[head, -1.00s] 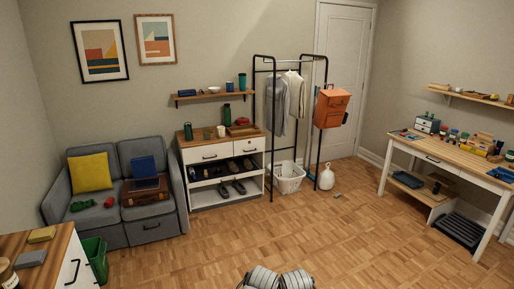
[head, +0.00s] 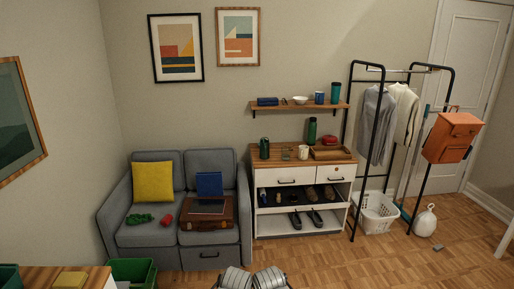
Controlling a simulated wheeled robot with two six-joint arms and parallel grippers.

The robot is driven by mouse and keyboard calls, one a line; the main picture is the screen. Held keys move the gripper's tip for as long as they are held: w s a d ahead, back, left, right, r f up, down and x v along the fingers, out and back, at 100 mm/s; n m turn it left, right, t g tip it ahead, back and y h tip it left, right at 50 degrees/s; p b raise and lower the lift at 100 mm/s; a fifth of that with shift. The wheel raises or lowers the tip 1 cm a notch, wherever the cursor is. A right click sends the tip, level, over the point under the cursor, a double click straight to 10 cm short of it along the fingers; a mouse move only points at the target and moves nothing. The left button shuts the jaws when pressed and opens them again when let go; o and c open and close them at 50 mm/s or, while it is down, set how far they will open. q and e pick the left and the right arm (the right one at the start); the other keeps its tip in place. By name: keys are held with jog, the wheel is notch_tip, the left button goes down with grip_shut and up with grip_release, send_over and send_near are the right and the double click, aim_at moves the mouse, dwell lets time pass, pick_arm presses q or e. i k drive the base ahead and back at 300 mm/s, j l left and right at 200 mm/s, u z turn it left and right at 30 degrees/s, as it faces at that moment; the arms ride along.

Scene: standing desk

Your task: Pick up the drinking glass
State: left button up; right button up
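A small, clear shape that looks like the drinking glass (head: 286,154) stands on the wooden top of the white shoe cabinet (head: 290,226), in the head view. It is small and faint, so I cannot be sure of it. It is between a dark green bottle (head: 264,148) on its left and a pale mug (head: 303,152) on its right. Two grey, rounded parts of my own arms show at the bottom edge. No gripper fingers are in view, and the cabinet is well beyond my arms across the floor.
A wooden tray (head: 333,154), a red item (head: 329,140) and a taller green bottle (head: 312,131) share the cabinet top. A grey sofa (head: 137,235) stands left, a clothes rack (head: 381,150) and white basket (head: 378,214) right. A green bin (head: 132,271) is near left. Floor before the cabinet looks clear.

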aim_at(286, 153)
jog(key=i+z, duration=0.15)
jog(key=i, duration=0.4)
jog(key=i+j+z, duration=0.1)
jog(key=i, duration=0.45)
jog(key=i+j+z, duration=0.15)
jog(key=i, duration=0.4)
jog(key=i+j+z, duration=0.2)
jog(key=i+z, duration=0.2)
jog(key=i+j+z, duration=0.9)
jog(key=j+z, duration=0.25)
jog(key=j, duration=0.1)
